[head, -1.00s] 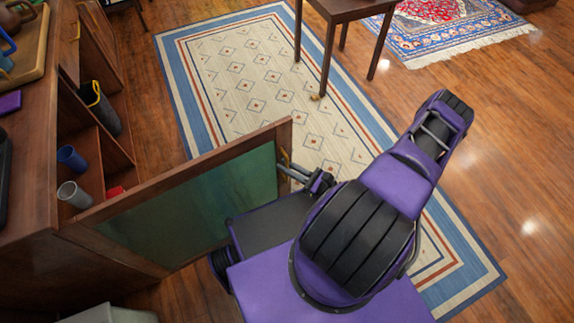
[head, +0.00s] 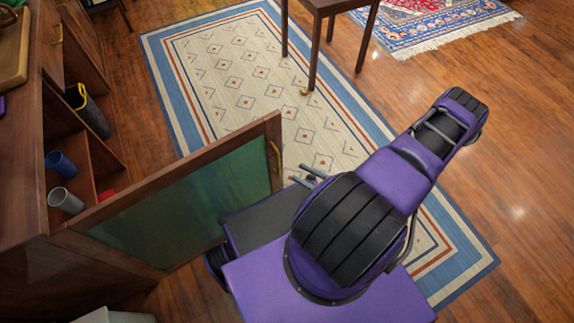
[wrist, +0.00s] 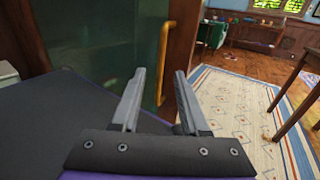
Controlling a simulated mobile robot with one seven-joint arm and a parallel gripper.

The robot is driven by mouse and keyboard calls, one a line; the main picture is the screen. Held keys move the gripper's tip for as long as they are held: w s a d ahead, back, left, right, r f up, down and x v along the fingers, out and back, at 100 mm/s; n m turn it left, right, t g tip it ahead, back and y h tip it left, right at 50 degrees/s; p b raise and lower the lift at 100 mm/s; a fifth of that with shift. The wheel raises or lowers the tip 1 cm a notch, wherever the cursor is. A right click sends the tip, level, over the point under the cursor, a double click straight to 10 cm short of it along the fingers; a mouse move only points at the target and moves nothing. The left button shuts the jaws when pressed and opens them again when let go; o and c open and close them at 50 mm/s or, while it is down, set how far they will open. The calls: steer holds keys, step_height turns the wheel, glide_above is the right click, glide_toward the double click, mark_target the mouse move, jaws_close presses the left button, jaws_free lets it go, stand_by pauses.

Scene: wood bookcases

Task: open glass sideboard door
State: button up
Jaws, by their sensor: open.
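The glass sideboard door (head: 185,205) has a wood frame and greenish glass. It stands swung well out from the wood sideboard (head: 22,150), whose shelves show behind it. The brass handle (head: 275,163) is on the door's free edge; it also shows upright in the wrist view (wrist: 165,62). My gripper (head: 311,174) is just right of the handle and apart from it in the head view. In the wrist view my gripper (wrist: 160,92) has its two grey fingers spread with nothing between them, and the handle is beyond the fingertips.
A blue cup (head: 62,163), a grey cup (head: 66,200) and a dark container with a yellow rim (head: 88,110) are in the sideboard. A dark wood table (head: 330,8) stands on the patterned rug (head: 235,75). Wood floor (head: 500,130) at the right is clear.

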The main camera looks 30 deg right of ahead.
steer(key=v, duration=0.8)
steer(key=shift+s, duration=0.25)
steer(key=shift+d, duration=0.1)
